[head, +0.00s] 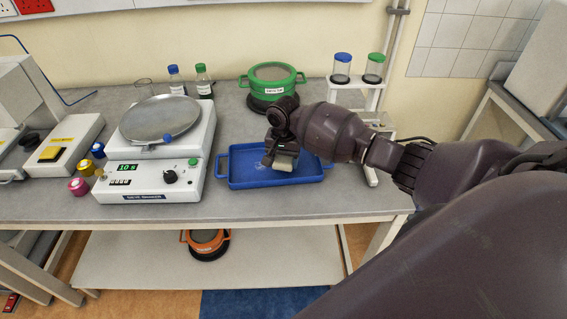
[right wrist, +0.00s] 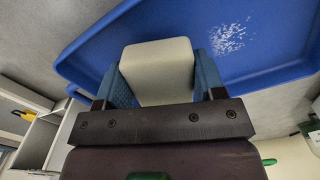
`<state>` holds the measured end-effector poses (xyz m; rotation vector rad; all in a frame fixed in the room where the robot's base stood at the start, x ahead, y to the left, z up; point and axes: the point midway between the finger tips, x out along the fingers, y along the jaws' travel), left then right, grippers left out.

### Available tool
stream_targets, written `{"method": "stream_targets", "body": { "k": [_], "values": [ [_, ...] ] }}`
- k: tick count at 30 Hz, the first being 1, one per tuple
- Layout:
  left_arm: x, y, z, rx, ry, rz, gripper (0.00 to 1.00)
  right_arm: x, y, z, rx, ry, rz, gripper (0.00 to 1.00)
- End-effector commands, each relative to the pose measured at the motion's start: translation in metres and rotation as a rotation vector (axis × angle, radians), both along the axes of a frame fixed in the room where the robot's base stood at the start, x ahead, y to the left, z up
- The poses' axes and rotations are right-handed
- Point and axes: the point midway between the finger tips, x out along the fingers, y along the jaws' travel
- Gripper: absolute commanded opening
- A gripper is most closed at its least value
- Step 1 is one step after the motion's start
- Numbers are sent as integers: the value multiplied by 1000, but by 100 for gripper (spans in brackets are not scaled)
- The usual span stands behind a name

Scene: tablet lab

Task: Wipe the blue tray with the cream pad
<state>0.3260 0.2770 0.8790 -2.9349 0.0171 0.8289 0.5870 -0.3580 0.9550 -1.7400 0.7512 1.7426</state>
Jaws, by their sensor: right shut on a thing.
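The blue tray (head: 240,177) lies on the grey bench in front of the green sieve pot, with a handle at each end. In the right wrist view the tray (right wrist: 270,62) fills the top, and a patch of white specks (right wrist: 231,38) shows on its floor. My right gripper (head: 281,157) is over the tray and shut on the cream pad (head: 284,163). The pad (right wrist: 157,70) sits between the blue fingers in the right wrist view. I cannot tell whether the pad touches the tray. My left gripper is not in view.
A sieve shaker (head: 150,180) stands just left of the tray. The green pot (head: 272,87) is behind it, and a white rack (head: 358,95) with two capped jars is behind right.

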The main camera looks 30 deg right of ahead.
Motion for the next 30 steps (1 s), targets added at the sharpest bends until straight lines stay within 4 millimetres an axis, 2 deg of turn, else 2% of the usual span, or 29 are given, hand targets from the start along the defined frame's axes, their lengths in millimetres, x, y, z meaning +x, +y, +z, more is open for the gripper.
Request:
{"method": "stream_targets", "body": {
  "k": [12, 30],
  "values": [
    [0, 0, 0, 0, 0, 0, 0, 0, 0, 33, -1, -1, 1, 44],
    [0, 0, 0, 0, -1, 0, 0, 0, 0, 44, 0, 0, 0, 44]
  ]
}}
